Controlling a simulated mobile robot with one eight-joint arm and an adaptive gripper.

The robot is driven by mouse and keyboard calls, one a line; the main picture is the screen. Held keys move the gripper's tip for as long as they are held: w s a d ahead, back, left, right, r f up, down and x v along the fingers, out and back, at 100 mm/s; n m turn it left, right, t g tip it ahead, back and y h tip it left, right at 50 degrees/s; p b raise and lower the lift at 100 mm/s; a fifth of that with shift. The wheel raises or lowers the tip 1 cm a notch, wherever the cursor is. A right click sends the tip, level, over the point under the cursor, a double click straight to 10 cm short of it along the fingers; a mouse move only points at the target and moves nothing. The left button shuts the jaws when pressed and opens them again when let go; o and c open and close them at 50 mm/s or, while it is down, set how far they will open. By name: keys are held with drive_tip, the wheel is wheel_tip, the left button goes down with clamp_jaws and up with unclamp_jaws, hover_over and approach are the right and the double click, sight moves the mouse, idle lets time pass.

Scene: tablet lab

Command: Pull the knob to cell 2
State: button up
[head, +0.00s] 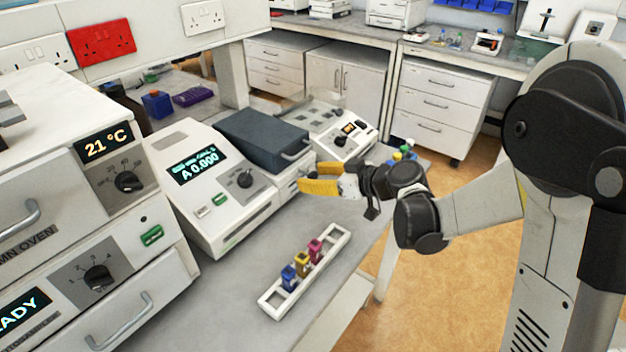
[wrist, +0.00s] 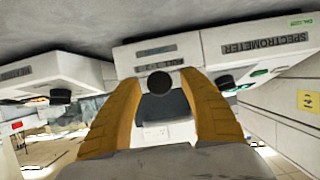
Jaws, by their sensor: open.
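The spectrometer (head: 222,190) stands on the bench at the left, with a lit display (head: 195,167) reading A 0.000; the small line above it is too blurred to read surely. Its dark lid (head: 262,138) is at the back right. My gripper (head: 304,179) is at the instrument's right side, its yellow fingers apart. In the wrist view, a round black knob (wrist: 160,83) shows between the open fingers, in front of a pale housing. I cannot tell whether either finger touches it. The knob is hidden by my gripper in the head view.
A white rack (head: 333,240) with blue, yellow and magenta cuvettes lies on the bench in front. Another instrument with a dial (head: 347,139) stands behind my gripper. An oven (head: 45,165) is at the left. Bare bench (head: 225,285) lies between oven and rack.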

drive_tip(key=shift+a, duration=0.1)
clamp_jaws()
drive_tip(key=shift+s+d, duration=0.6)
drive_tip(key=shift+d, duration=0.2)
drive_tip(key=shift+s+d, duration=0.6)
drive_tip(key=shift+d, duration=0.2)
unclamp_jaws()
drive_tip(key=shift+a, duration=0.1)
drive_tip(key=v, duration=1.2)
drive_tip(key=shift+w, duration=0.1)
